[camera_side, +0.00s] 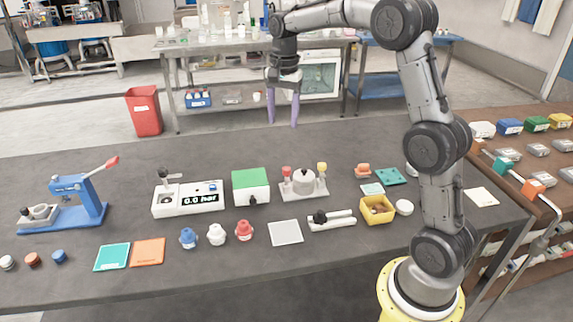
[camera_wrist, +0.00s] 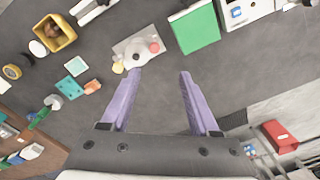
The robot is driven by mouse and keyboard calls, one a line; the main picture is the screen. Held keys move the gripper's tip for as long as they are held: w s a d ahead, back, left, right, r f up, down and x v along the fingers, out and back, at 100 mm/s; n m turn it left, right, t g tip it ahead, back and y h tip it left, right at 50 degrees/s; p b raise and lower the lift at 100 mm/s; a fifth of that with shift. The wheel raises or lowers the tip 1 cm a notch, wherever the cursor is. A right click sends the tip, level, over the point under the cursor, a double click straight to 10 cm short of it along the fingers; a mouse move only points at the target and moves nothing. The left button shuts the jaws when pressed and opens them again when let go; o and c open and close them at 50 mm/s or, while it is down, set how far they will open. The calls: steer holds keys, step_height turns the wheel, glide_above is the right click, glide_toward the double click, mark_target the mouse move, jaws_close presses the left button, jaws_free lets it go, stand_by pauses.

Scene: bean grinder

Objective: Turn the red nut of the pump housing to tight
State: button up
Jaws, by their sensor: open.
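The pump housing (camera_side: 304,183) is a pale round body on a flat plate in the middle of the table. A red nut (camera_side: 287,171) stands at its left and a yellow one (camera_side: 321,168) at its right. In the wrist view the housing (camera_wrist: 136,50) lies just beyond my fingertips, with the red nut (camera_wrist: 154,46) on its right side. My gripper (camera_side: 283,122) is open and empty, its two purple fingers pointing down. It hangs above and behind the housing, apart from the red nut.
To the right are a yellow bin (camera_side: 377,212) and small orange and teal parts. A white lever tool (camera_side: 332,221) lies in front.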

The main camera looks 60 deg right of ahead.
mark_target(286, 169)
steer(key=f, duration=1)
steer(key=d+f, duration=0.1)
steer(key=f, duration=0.5)
steer(key=shift+s+d, duration=0.1)
steer(key=shift+s, duration=0.05)
steer(key=shift+r, duration=0.1)
jaws_close()
